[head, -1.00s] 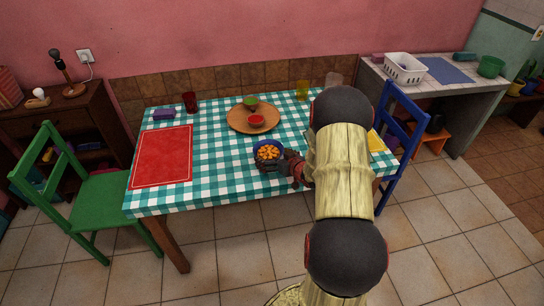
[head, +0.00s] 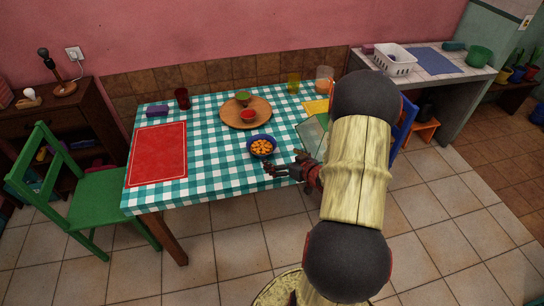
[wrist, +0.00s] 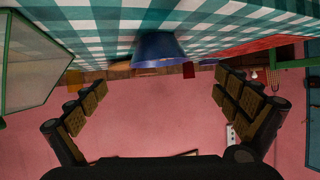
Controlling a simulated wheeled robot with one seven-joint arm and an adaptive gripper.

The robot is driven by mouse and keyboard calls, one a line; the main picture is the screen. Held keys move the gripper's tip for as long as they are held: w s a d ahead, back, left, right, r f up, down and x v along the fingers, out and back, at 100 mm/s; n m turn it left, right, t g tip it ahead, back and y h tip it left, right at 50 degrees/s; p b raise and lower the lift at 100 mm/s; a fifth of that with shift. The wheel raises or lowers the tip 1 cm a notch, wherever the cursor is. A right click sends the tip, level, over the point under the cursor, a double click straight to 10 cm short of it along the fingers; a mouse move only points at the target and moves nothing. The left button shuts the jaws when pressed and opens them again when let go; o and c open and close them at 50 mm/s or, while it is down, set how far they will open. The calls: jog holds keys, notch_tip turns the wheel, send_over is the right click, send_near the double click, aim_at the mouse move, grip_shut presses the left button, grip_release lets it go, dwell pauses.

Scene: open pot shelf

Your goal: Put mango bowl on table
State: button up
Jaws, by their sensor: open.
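The mango bowl (head: 261,146) is blue with orange pieces in it. It stands upright on the green and white checked tablecloth of the table (head: 215,178), near the front edge right of centre. My gripper (head: 284,165) is open and empty, just in front and to the right of the bowl, apart from it. In the wrist view the picture is upside down; the blue bowl (wrist: 158,50) sits on the cloth beyond the open fingers (wrist: 160,105), with clear space between.
A round wooden board (head: 262,119) with a green bowl (head: 242,97) and a red bowl (head: 248,116) lies behind. A red placemat (head: 158,154) is at left. A clear box-like thing (head: 312,134) stands right of the bowl. A green chair (head: 100,188) is at the left.

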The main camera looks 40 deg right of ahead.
jog(key=w+a+r+n+g+h, duration=0.1)
jog(key=w+a+r+g, duration=0.1)
jog(key=a+r, duration=0.5)
jog(key=w+a+r+g+h, duration=0.1)
jog(key=w+a+r+g, duration=0.15)
jog(key=r, duration=0.85)
jog(key=s+a+r+n+g+y, duration=0.1)
jog(key=s+a+r, duration=0.3)
jog(key=s+a, duration=0.7)
jog(key=s+a+r+g+y, duration=0.2)
jog(key=s+a, duration=0.8)
jog(key=a, duration=0.6)
notch_tip(320, 180, up, 2)
jog(key=shift+s+r+n+y, duration=0.25)
jog(key=shift+s+n+y, duration=0.15)
jog(key=shift+y, duration=0.2)
jog(key=shift+d, duration=0.15)
jog(key=shift+c, duration=1.2)
